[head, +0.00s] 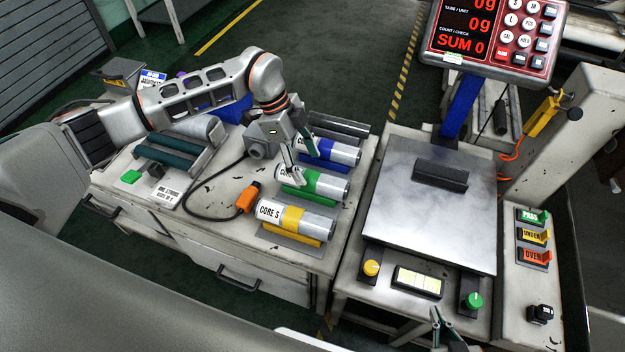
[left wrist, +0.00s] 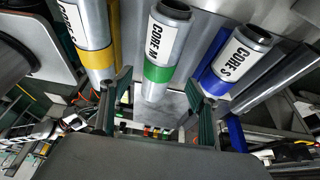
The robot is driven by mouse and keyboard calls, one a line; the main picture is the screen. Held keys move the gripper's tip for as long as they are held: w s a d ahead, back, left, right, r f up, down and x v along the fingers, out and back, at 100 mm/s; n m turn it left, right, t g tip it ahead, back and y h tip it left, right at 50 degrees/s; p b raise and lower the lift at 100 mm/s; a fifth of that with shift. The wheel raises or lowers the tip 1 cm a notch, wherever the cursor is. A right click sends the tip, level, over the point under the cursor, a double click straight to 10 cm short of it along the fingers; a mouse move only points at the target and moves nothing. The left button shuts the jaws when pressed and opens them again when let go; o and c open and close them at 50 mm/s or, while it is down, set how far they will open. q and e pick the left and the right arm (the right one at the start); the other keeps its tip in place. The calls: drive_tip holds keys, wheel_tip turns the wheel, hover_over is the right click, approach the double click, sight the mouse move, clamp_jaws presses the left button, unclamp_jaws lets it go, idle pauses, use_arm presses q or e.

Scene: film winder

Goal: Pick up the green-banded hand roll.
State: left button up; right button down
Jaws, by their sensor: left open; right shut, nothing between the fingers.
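The green-banded hand roll (head: 324,184), silver with a green band and a white label, lies in the middle of three rolls on the left bench. It also shows in the left wrist view (left wrist: 159,73), in the gap between my fingers. My left gripper (head: 301,152) is open just above this roll, with one finger partly covering its labelled end; I cannot tell whether it touches. The fingers also show in the left wrist view (left wrist: 160,88), one on each side of the roll, with nothing gripped. My right gripper (head: 438,327) is shut and empty at the bottom edge.
A yellow-banded roll (head: 294,217) lies in front and a blue-banded roll (head: 331,151) behind, both close to the green one. An orange hand control (head: 248,197) with a black cable lies to the left. A scale plate (head: 412,222) stands to the right.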

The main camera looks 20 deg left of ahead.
sight(309, 174)
use_arm(q)
drive_tip(key=x, duration=0.3)
drive_tip(key=b+x, duration=0.1)
drive_tip(key=shift+s+a+f, duration=0.15)
drive_tip(key=shift+a+f, duration=0.05)
drive_tip(key=shift+f, duration=0.05)
drive_tip(key=shift+d+f, duration=0.15)
drive_tip(key=shift+f, duration=0.25)
drive_tip(key=c, duration=1.4)
